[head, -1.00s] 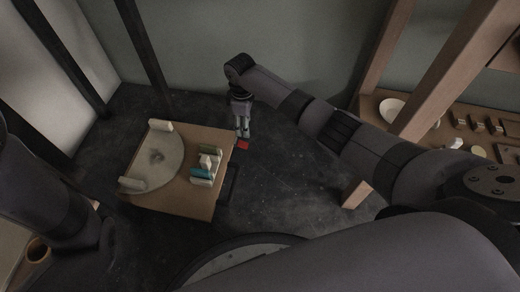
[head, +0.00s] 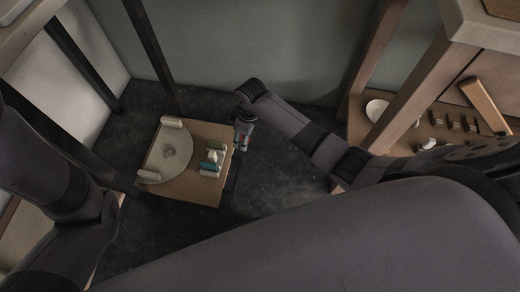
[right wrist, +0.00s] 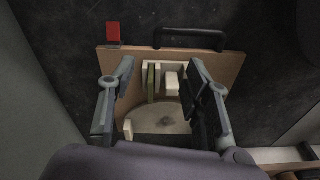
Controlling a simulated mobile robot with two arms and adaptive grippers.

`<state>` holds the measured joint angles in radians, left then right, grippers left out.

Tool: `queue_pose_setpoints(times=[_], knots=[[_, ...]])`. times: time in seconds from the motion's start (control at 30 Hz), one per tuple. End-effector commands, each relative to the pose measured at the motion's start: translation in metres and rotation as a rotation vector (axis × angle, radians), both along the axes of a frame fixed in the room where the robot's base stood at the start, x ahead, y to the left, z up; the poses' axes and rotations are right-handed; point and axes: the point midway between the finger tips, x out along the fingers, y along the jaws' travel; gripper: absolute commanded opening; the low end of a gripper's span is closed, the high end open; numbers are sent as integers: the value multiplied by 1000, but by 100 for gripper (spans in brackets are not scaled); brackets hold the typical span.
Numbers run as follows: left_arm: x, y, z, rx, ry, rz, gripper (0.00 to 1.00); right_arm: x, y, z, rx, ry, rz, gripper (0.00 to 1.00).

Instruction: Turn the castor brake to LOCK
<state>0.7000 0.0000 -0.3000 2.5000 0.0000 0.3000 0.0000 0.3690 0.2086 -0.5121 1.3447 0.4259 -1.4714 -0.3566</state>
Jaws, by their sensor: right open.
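The only part I see that could be the castor brake is a small red tab (right wrist: 113,32) at the corner of a low wooden board (right wrist: 230,66) in the right wrist view. I cannot read any LOCK mark or tell its setting. My right gripper (head: 241,147) is over that corner in the head view, fingers down, and mostly covers the red tab. In the right wrist view the right gripper (right wrist: 163,75) is open, with nothing held; the tab shows beyond its left finger, apart from it in the picture. My left gripper is out of view; only its arm shows.
The board (head: 203,132) carries a pale half disc (head: 168,155), pale blocks and a teal block (head: 208,167). A black handle bar (right wrist: 190,39) runs along its edge. A wooden shelf with a white bowl (head: 377,109) stands at right. Dark floor (head: 270,185) between is clear.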

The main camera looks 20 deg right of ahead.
Motion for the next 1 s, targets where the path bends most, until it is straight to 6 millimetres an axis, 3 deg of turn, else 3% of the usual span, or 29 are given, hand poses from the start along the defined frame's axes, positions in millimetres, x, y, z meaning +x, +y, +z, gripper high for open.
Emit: queue_pose_setpoints(times=[0.03,0.5,0.7,1.0], knots=[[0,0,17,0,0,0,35,-11,2,9,11,0,-20,45],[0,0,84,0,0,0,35,-88,-1,35,59,-41,-235,45],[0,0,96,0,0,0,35,-106,-7,41,61,-53,-288,45],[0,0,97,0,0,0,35,-110,-9,41,61,-57,-304,45]])
